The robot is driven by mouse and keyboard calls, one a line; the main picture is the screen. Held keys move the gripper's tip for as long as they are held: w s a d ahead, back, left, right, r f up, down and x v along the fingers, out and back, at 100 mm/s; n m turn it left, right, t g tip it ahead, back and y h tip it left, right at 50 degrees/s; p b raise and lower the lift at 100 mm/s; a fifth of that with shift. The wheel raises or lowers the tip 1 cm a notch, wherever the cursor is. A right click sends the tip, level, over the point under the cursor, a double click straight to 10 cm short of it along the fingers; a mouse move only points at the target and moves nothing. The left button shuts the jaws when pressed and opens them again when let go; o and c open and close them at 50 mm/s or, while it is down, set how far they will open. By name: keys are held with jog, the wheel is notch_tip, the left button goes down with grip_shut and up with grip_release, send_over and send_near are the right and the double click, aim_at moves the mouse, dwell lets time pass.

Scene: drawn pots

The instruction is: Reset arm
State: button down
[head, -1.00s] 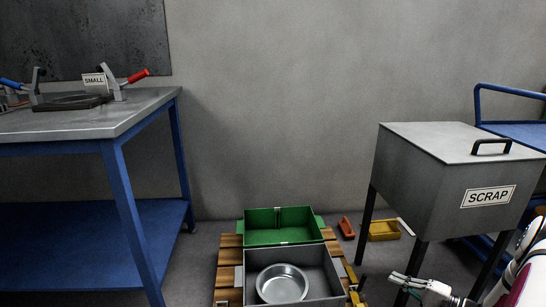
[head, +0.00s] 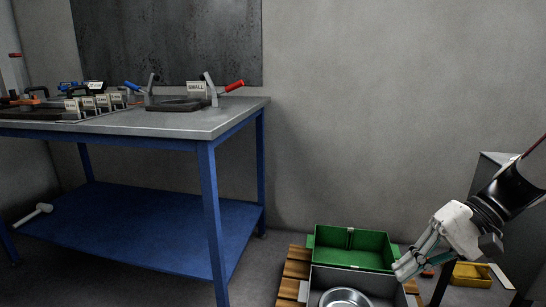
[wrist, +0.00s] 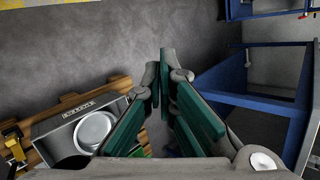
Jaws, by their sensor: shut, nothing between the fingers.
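My gripper (head: 403,270) is at the right of the head view, raised on my arm, with its fingers pointing down and left. It hides part of the area by the green bin's right end. In the wrist view my gripper (wrist: 166,72) shows its two green-padded fingers with the tips together. It is shut with nothing held.
A green bin (head: 330,255) and a grey bin (head: 383,288) holding a round metal pan (head: 345,298) stand on a wooden pallet (head: 296,262). A blue workbench (head: 212,215) stands left. A yellow bin (head: 470,274) lies right, near the partly hidden grey scrap box (head: 487,182).

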jog(key=s+a+r+n+g+h, duration=0.1)
jog(key=s+a+r+h, duration=0.15)
jog(key=s, duration=0.35)
jog(key=s+a+r+n+h, duration=0.1)
jog(key=s+a+r+h, duration=0.2)
jog(key=s, duration=0.4)
jog(key=s+f+n+t+h, duration=0.2)
jog(key=s+h, duration=0.2)
jog(key=s, duration=0.7)
notch_tip(320, 180, up, 37)
jog(key=t+p, duration=0.3)
jog(key=p, duration=3.2)
jog(key=shift+w+d+t, duration=0.15)
jog(key=shift+d+t, duration=0.15)
jog(key=shift+d, duration=0.1)
